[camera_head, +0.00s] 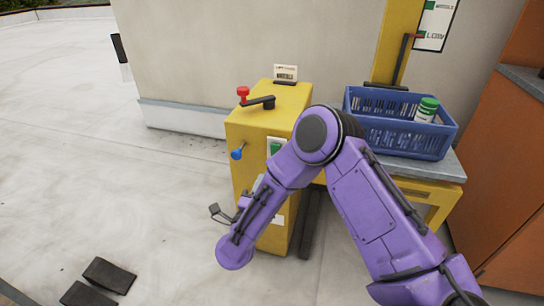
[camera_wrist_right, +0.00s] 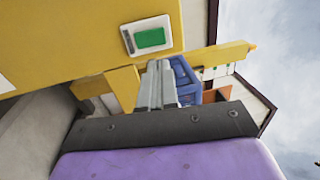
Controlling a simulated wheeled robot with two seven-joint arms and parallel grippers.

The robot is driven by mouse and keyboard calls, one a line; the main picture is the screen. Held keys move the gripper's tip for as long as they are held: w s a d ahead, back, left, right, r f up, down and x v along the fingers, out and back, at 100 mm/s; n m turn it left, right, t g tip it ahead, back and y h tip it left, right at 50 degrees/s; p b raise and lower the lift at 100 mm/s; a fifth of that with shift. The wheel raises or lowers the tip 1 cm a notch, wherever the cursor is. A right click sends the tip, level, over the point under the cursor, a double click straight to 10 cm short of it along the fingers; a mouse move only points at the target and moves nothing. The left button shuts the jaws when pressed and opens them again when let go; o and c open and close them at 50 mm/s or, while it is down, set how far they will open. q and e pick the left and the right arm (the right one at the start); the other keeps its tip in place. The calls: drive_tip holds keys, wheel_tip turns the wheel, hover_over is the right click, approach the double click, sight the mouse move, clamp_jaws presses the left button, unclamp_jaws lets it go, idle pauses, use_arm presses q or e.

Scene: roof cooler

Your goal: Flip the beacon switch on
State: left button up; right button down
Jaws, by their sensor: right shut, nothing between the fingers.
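A yellow cabinet (camera_head: 250,150) stands in the middle of the head view. A white plate with a green face (camera_head: 276,147) is on its front, partly hidden by my right arm; it may be the beacon switch, but I cannot read any label on it. In the right wrist view the green-faced plate (camera_wrist_right: 152,38) shows above and slightly left of my fingers, apart from them in the picture. My right gripper (camera_wrist_right: 157,68) is shut and empty; in the head view my arm mostly hides it. My left gripper is not in view.
A red knob (camera_head: 243,92) and black lever (camera_head: 262,102) are on the cabinet top, and a blue knob (camera_head: 237,154) is on its side. A blue basket (camera_head: 400,136) with a green-lidded bottle (camera_head: 427,109) stands right.

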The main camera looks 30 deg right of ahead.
sight(275, 148)
drive_tip(key=x, duration=1.1)
drive_tip(key=shift+w+d, duration=0.15)
drive_tip(key=shift+w, duration=0.05)
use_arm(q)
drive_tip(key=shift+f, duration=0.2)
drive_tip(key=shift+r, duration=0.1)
use_arm(e)
drive_tip(key=shift+w+r+y+p, duration=0.15)
drive_tip(key=shift+y+p, duration=0.15)
drive_tip(key=shift+p, duration=0.15)
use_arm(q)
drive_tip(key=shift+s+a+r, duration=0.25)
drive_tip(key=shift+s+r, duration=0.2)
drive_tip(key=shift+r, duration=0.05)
use_arm(e)
drive_tip(key=shift+d, duration=0.1)
use_arm(q)
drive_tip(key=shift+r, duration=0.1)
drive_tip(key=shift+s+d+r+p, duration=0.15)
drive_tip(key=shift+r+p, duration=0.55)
drive_tip(key=shift+p, duration=0.05)
use_arm(e)
drive_tip(key=s+a+r, duration=0.2)
drive_tip(key=s+a, duration=0.7)
drive_tip(key=a, duration=0.1)
drive_tip(key=shift+a, duration=0.3)
drive_tip(key=shift+s, duration=0.1)
